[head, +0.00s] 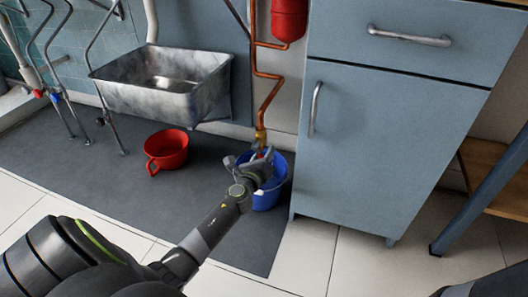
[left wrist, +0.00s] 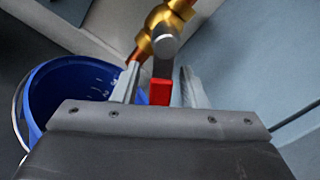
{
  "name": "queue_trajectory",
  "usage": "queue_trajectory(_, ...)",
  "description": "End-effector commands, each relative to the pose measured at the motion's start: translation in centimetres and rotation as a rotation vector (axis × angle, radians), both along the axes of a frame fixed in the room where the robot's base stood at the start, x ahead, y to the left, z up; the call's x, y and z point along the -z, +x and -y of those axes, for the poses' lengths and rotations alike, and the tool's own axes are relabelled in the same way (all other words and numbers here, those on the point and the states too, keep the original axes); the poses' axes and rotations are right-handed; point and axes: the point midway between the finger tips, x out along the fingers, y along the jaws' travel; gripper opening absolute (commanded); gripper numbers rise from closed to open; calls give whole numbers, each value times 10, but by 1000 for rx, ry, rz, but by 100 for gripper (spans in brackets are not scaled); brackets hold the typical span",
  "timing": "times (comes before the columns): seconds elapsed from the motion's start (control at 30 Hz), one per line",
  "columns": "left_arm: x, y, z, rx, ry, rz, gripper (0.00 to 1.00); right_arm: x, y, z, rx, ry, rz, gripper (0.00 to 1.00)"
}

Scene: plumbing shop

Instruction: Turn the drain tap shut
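The drain tap is a brass valve (head: 261,135) at the bottom of a copper pipe, above a blue bucket (head: 268,196). In the left wrist view the brass body (left wrist: 160,22) is at the top, with a grey lever ending in a red grip (left wrist: 160,92). My left gripper (head: 258,157) is at the tap, over the bucket. In the left wrist view its fingers (left wrist: 159,78) stand on either side of the red grip, with visible gaps, so it is open around the lever. In the head view the gripper hides most of the lever. My right gripper is not in view.
A blue-grey cabinet (head: 385,150) stands close to the right of the tap. A red vessel (head: 289,18) hangs above. The dark mat (head: 100,175) is mostly clear.

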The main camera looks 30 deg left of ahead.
Motion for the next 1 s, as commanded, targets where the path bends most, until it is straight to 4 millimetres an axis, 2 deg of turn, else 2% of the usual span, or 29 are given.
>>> queue_trajectory(0.13,0,0,0,0,0,0,38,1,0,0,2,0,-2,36)
queue_trajectory(0.43,0,0,0,0,0,0,0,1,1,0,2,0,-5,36)
queue_trajectory(0.77,0,0,0,0,-7,2,0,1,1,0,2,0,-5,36)
queue_trajectory(1.0,-2,1,3,0,-83,20,0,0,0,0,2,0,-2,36)
